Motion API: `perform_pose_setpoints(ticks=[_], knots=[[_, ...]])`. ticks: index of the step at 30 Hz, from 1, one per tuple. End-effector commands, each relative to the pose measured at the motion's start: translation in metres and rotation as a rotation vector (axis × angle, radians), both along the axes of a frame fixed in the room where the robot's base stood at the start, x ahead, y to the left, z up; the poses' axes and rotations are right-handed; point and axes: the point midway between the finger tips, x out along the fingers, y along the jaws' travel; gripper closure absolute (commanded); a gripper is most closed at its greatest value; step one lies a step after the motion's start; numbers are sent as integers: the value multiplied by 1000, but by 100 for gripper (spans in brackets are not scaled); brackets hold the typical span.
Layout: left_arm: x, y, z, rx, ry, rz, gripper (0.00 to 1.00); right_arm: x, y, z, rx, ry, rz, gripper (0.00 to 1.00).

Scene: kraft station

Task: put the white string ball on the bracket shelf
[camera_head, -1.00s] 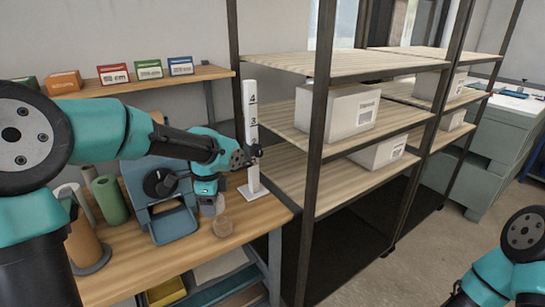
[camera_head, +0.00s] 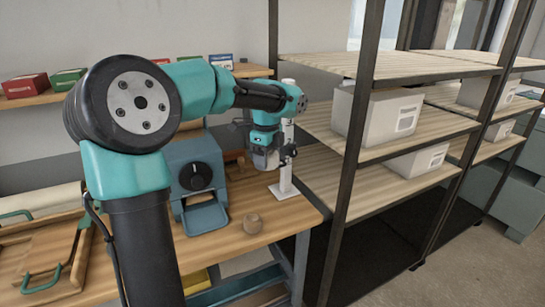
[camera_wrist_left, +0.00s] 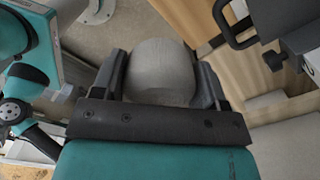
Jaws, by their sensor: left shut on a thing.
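My left gripper (camera_head: 265,150) is shut on the white string ball (camera_wrist_left: 160,72), a pale, greyish rounded thing between its two dark fingers in the left wrist view. In the head view the gripper points down above the back of the workbench, beside a white upright post. The bracket shelf appears to be the wooden wall shelf (camera_head: 40,99) at the back left, partly hidden behind my left arm. The gripper is to the right of its visible part. My right gripper is not identifiable in these views.
Small boxes stand on the wall shelf, including a red box (camera_head: 25,86) and a green box (camera_head: 68,79). The numbered white post (camera_head: 287,160) stands near the metal-framed rack (camera_head: 350,150).

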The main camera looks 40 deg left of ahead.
Motion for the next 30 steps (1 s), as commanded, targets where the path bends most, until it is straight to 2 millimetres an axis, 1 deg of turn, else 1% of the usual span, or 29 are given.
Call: perform_pose_setpoints(ticks=[4,8,21,27,30], knots=[[3,3,-1,0,0,0,58,0,0,0,0,0,0,57],[14,14,-2,0,1,1,58,0,0,0,0,0,0,57],[73,78,-11,1,1,1,58,0,0,0,0,0,0,57],[95,103,-14,1,0,2,58,0,0,0,0,0,0,57],[101,110,-14,0,-1,0,58,0,0,0,0,0,0,57]])
